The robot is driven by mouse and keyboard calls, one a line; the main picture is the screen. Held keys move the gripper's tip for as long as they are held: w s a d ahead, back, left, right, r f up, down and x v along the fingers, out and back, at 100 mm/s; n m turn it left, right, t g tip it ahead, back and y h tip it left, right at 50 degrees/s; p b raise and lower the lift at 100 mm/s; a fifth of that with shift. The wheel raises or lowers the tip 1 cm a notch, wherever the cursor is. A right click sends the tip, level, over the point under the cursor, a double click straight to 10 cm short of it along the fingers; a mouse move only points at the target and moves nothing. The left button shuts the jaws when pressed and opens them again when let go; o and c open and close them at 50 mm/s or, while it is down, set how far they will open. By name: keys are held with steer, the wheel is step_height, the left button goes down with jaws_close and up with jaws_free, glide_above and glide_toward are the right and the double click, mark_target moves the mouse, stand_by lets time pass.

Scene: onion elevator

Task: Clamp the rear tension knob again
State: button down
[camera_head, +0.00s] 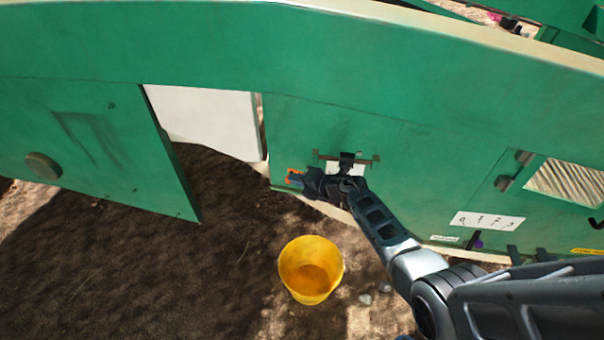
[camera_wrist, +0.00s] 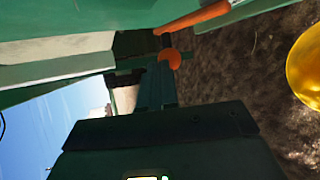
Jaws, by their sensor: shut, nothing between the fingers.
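My gripper (camera_head: 347,158) is in front of the green machine panel, beside a thin brown horizontal bar (camera_head: 368,160). In the wrist view my dark gripper fingers (camera_wrist: 156,80) are together and hold nothing. A round orange knob (camera_wrist: 170,58) shows close to the fingertips; I cannot tell whether they touch. An orange bar (camera_wrist: 196,18) runs beyond it. In the head view a small orange part (camera_head: 294,177) shows just left of my wrist, and my wrist partly hides that area. I cannot tell for certain whether the orange knob is the rear tension knob.
A yellow bucket (camera_head: 311,270) stands on the soil below my gripper; its edge shows in the wrist view (camera_wrist: 308,65). A green door panel (camera_head: 95,140) hangs at the left beside a white panel (camera_head: 207,117). A numbered label (camera_head: 487,221) is at the right.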

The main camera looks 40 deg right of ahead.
steer(key=shift+w+a+f, duration=0.5)
steer(key=shift+w+f, duration=0.15)
steer(key=shift+f, duration=0.05)
steer(key=shift+w+a+f, duration=0.1)
steer(key=shift+f, duration=0.05)
stand_by(0.5)
